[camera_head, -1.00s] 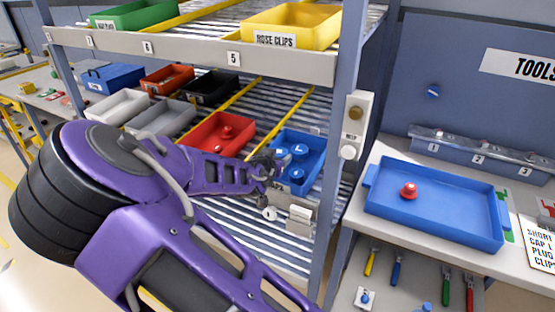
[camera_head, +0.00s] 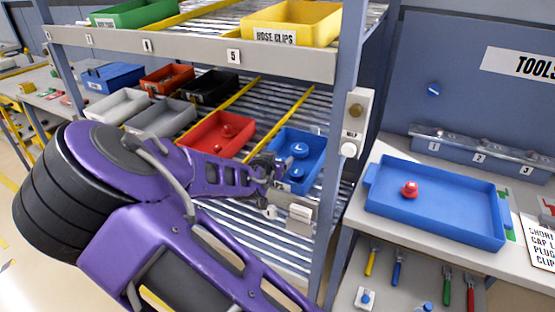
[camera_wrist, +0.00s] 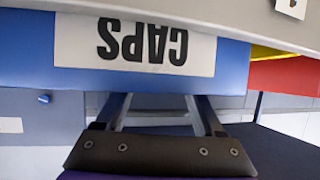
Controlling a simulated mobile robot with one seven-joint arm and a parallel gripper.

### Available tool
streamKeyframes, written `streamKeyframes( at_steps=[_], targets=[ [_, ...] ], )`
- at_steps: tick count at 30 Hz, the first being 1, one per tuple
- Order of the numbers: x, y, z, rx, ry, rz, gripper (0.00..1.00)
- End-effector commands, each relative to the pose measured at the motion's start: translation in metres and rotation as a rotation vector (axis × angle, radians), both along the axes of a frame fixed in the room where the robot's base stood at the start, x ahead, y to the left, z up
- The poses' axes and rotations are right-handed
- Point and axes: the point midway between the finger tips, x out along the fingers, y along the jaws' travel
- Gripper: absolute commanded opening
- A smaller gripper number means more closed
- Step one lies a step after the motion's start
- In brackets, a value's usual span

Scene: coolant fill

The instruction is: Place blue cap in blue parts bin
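The blue parts bin (camera_head: 309,180) sits on the lower rack shelf. Two blue caps (camera_head: 300,150) show inside it. My gripper (camera_head: 276,170) is at the bin's left front side in the head view. In the wrist view the bin's front wall (camera_wrist: 28,55) crosses the top, with an upside-down label reading CAPS (camera_wrist: 140,45). My two fingers (camera_wrist: 163,112) stand apart there, and their tips are hidden behind the wall. No cap is visible between them, and I cannot tell whether one is held.
A red bin (camera_head: 205,143) with red parts stands just left of the blue bin. A rack post (camera_head: 335,160) rises on the right. A blue tray (camera_head: 450,220) holding a red part (camera_head: 410,190) lies on the bench. An upper shelf (camera_head: 200,55) overhangs.

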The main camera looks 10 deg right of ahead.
Motion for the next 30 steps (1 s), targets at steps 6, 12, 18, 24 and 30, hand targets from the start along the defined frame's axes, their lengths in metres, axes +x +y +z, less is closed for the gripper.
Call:
streamKeyframes(
  at_steps=[6,12,18,24,30],
  targets=[
    [0.000,0.000,0.010,0.000,-0.001,0.001,0.70],
    [-0.020,0.012,0.023,0.001,0.001,0.004,0.70],
    [-0.051,0.026,0.038,-0.001,0.001,0.005,0.70],
    [-0.078,0.038,0.050,-0.001,0.001,0.004,0.70],
    [-0.095,0.045,0.057,-0.001,-0.001,0.001,0.70]
  ],
)
